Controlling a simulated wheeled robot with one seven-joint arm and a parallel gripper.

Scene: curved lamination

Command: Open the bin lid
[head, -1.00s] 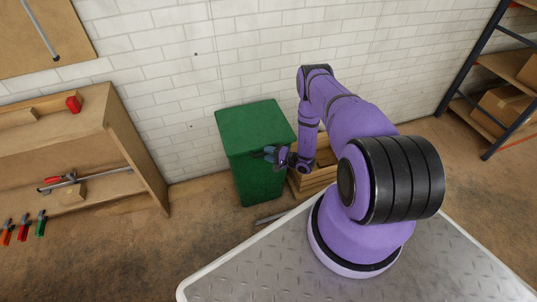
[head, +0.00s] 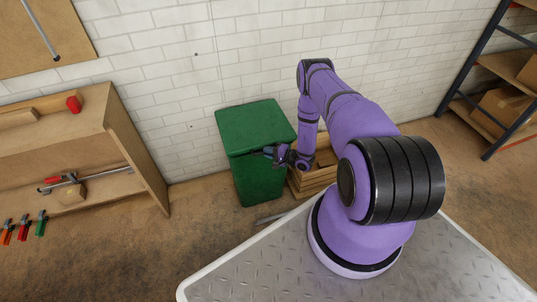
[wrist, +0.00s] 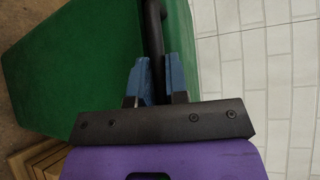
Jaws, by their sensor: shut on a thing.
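The green bin (head: 258,183) stands on the floor against the white brick wall. Its green lid (head: 252,126) lies flat and closed on top. My gripper (head: 268,153) is at the lid's front edge, on the right side of the bin. In the wrist view, the blue fingers of my gripper (wrist: 159,70) are shut on a dark bar-like handle (wrist: 153,25) that runs along the green surface (wrist: 75,65). The part of the handle between the fingers is partly hidden.
A wooden crate (head: 318,178) stands right of the bin, close to my forearm. A wooden workbench (head: 75,125) with clamps is at the left. A shelf rack with cardboard boxes (head: 505,108) is at the far right. Bare floor lies between workbench and bin.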

